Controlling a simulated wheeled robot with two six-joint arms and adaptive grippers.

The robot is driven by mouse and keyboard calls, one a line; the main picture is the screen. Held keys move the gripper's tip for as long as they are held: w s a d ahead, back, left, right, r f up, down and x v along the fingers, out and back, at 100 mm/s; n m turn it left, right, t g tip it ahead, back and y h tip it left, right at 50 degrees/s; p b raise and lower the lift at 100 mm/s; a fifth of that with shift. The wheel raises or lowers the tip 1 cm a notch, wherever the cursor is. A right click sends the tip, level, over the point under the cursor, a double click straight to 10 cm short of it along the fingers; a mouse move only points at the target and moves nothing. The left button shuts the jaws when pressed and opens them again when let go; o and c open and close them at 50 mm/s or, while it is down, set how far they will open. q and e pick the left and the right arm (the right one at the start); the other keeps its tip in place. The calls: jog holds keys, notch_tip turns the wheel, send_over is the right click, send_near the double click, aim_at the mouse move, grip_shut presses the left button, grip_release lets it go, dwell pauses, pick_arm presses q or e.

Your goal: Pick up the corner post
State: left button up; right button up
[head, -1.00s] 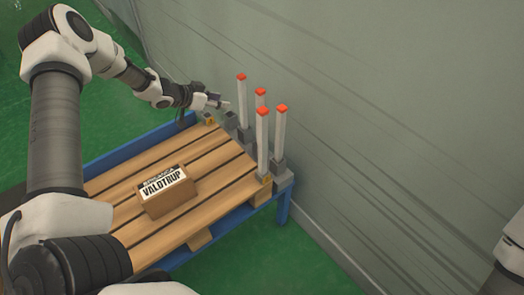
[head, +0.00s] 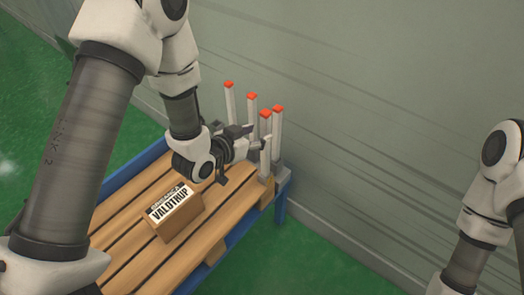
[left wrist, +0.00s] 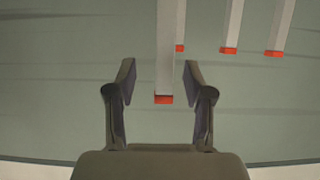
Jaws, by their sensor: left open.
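Several pale upright posts with red-orange tops stand at the far end of the pallet. The nearest corner post (head: 265,128) is beside my left gripper (head: 255,138), which is open and held level. In the left wrist view the posts appear upside down. One post (left wrist: 165,50) lines up between the two open fingers (left wrist: 160,82), its red end between the tips. The fingers show gaps on both sides of it and do not grip it. My right gripper is out of view.
A wooden pallet (head: 131,247) lies on a blue frame (head: 281,204). A cardboard box (head: 174,212) labelled VALDTRUP sits on it, close to my left wrist. A grey wall (head: 400,130) rises close behind the posts. Green floor is clear in front.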

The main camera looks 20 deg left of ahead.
aim_at(263, 130)
pick_arm(q)
jog(key=x, duration=0.5)
jog(key=shift+w+a, duration=0.15)
jog(key=shift+a, duration=0.15)
jog(key=shift+w+d+f, duration=0.1)
jog(key=shift+w, duration=0.15)
jog(key=shift+s, duration=0.1)
jog(key=shift+c, duration=0.7)
grip_shut()
